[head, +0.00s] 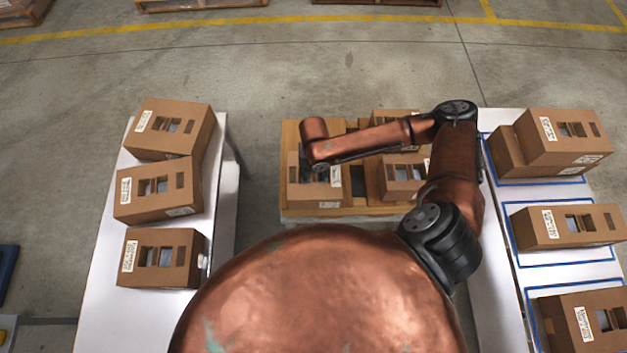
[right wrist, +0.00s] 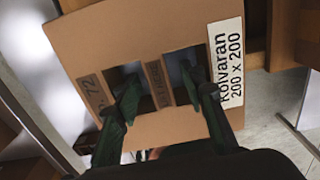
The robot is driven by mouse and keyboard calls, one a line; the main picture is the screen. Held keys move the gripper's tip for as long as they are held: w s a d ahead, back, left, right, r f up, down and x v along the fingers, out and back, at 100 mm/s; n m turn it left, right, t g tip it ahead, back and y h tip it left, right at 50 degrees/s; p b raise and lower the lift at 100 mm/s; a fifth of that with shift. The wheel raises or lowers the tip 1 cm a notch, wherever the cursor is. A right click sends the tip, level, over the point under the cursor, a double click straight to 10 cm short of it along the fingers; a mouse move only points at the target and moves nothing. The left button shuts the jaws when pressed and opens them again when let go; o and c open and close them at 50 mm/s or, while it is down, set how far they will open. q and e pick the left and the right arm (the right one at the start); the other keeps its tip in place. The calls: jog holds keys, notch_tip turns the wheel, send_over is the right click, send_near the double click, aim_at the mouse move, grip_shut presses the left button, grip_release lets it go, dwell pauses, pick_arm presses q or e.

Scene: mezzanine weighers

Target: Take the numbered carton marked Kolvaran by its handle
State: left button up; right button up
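The carton marked Kolvaran (head: 322,192) is brown and stands at the left end of the wooden pallet in the head view. In the right wrist view, the Kolvaran carton (right wrist: 110,40) shows a white "Kolvaran 200 x 200" label, a tag reading 72, and a handle strip (right wrist: 157,84) between two dark openings. My right gripper (right wrist: 160,92) is open, with one green finger at each opening and the handle strip between them. Gaps show between the fingers and the strip. How deep the fingertips reach is unclear. In the head view, my right gripper (head: 308,168) is partly hidden by its arm. My left gripper is out of view.
Other cartons (head: 403,174) stand on the right of the wooden pallet (head: 350,211), close by. A white table (head: 100,300) at left holds three cartons. A white table (head: 498,300) at right has blue-outlined areas with several cartons. Bare floor lies beyond.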

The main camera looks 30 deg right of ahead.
jog(key=shift+f, duration=0.1)
jog(key=shift+c, duration=0.2)
grip_shut()
dwell(0.7)
